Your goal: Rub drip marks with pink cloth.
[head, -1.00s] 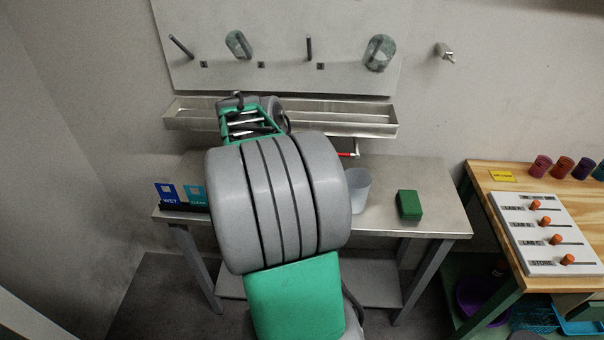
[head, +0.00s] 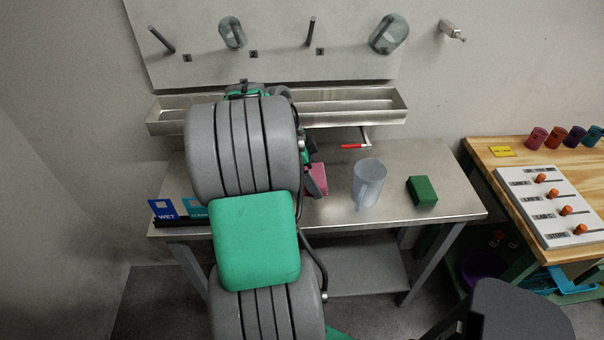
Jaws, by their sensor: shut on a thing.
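The pink cloth (head: 319,178) shows just right of my arm, over the steel table (head: 440,185). My gripper (head: 313,181) is mostly hidden behind my arm; the part that shows is shut on the cloth, pointing down. I cannot tell whether the cloth touches the table top. I cannot make out any drip marks; my arm covers much of the table's left half.
A clear jug (head: 369,184) and a green block (head: 422,191) stand right of the cloth. A trough (head: 350,104) and a red-handled valve (head: 354,146) are behind. Blue WET and teal signs (head: 165,209) stand at the left.

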